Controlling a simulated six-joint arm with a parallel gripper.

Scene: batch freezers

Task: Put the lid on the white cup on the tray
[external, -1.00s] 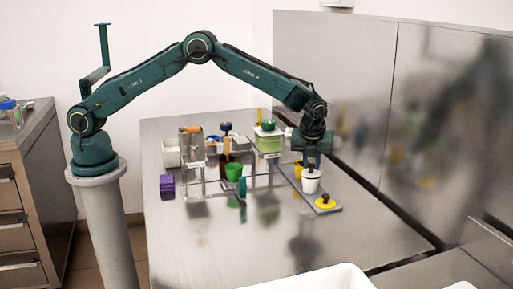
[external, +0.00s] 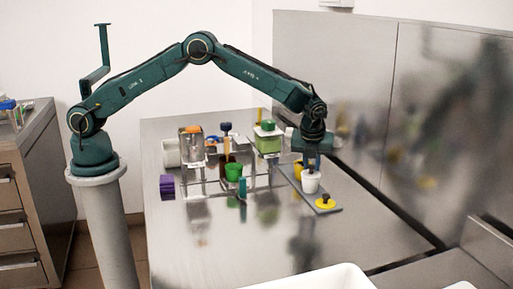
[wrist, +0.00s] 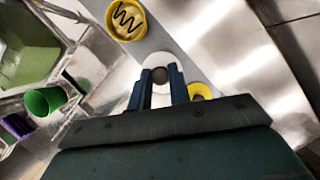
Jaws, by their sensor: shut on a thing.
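The white cup (external: 311,184) stands upright on the grey tray (external: 331,210), below my gripper (external: 312,168). My gripper points down, with its blue fingers shut on the dark knob of a white lid; the knob (wrist: 160,75) shows between the fingertips in the wrist view. The round white lid (wrist: 158,59) is partly covered by the fingers. It is at the cup's top; I cannot tell whether it is fully seated. A yellow lid (external: 325,204) with a dark knob lies on the tray's near end. A yellow cup (wrist: 125,20) stands behind the white cup.
To the left are a green cup (external: 233,172), a clear rack (external: 262,183), a green-filled container (external: 268,141) and a purple block (external: 166,187). A metal wall (external: 350,100) rises behind the tray. The near bench is clear; a white bin (external: 325,278) stands at the front.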

